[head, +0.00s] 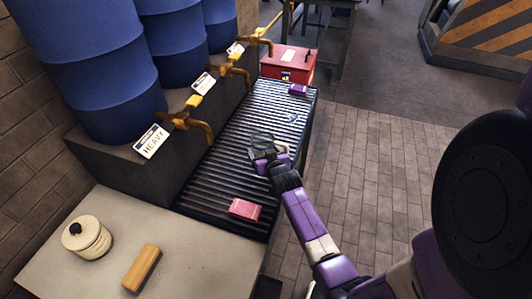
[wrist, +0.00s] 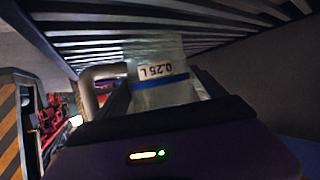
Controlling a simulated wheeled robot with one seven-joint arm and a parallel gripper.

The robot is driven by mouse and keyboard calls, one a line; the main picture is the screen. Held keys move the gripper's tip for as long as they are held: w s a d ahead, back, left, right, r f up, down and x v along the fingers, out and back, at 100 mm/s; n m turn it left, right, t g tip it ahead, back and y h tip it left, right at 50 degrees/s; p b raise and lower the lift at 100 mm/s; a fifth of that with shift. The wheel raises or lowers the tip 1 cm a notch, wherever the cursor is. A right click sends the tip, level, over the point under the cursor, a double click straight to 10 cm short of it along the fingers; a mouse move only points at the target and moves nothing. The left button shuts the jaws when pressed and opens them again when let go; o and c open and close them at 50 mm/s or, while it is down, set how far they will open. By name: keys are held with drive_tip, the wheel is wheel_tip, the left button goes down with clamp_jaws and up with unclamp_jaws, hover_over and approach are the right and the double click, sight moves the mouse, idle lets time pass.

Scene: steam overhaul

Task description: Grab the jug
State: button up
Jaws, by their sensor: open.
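The jug (wrist: 165,92) is clear, with a "0.25 L" label, a blue band and a greyish handle on the left in the wrist view. In the head view the clear jug (head: 262,140) is small, over the slatted grate at my gripper's tip. My gripper (head: 268,161) is open. In the wrist view its dark fingers (wrist: 163,98) show on either side of the jug's lower part. I cannot tell whether they touch it. The jug's bottom is hidden behind my gripper's body.
The dark slatted grate (head: 235,145) runs under brass taps (head: 187,122) on blue barrels (head: 95,65). A pink box (head: 245,209) and a purple box (head: 297,90) lie on it. A red toolbox (head: 288,64) is beyond. A jar (head: 88,238) and brush (head: 142,268) occupy the counter.

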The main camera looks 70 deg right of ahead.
drive_tip(key=shift+w+d+f, duration=0.1)
drive_tip(key=shift+w+d, duration=0.05)
drive_tip(key=c, duration=1.2)
drive_tip(key=shift+r, duration=0.2)
